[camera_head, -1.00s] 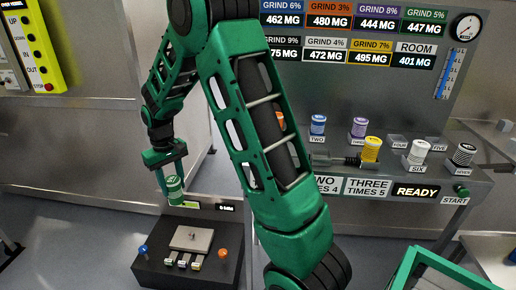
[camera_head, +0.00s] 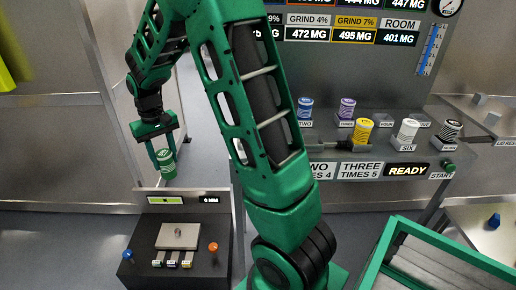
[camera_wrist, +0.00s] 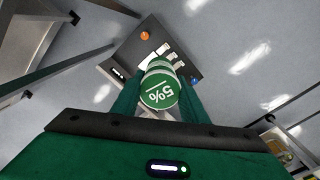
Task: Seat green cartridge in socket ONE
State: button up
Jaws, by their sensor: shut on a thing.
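The green cartridge (camera_head: 166,163) is a green and white banded cylinder, slightly tilted in the head view. My gripper (camera_head: 164,156) is shut on it and holds it in the air at the left, above a black box. In the wrist view the cartridge (camera_wrist: 160,88) sits between the two green fingers, its green end marked "5%" facing the camera. Socket ONE is not visible; my own arm hides part of the bench. Labels TWO (camera_head: 305,124) and THREE (camera_head: 344,124) show on the bench to the right of my arm.
A black box (camera_head: 160,270) with a plate, blue and orange knobs and a display stands below my gripper. Blue (camera_head: 305,107), purple (camera_head: 347,108), yellow (camera_head: 363,130), white (camera_head: 408,130) and black-and-white (camera_head: 452,130) cartridges stand on the bench. A green-framed bin (camera_head: 440,253) is at lower right.

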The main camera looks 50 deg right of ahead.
jog(key=s+d+r+m, duration=0.5)
jog(key=s+r, duration=0.1)
jog(key=s, duration=0.2)
jog(key=s+d+r+m, duration=0.45)
jog(key=s+r, duration=0.25)
jog(key=s, duration=0.2)
jog(key=s+d+r+m, duration=0.5)
jog(key=s+r+m, duration=0.1)
jog(key=s, duration=0.2)
jog(key=shift+w+d+f, duration=0.7)
jog(key=shift+d+f, duration=1)
jog(key=shift+f, duration=0.05)
jog(key=shift+w+d+f, duration=0.65)
jog(key=shift+d+f, duration=1)
jog(key=shift+f, duration=0.15)
jog(key=shift+w+d+f, duration=0.7)
jog(key=shift+d+f, duration=1)
jog(key=shift+f, duration=0.05)
jog(key=shift+f, duration=0.15)
jog(key=o, duration=1.2)
jog(key=shift+o, duration=0.2)
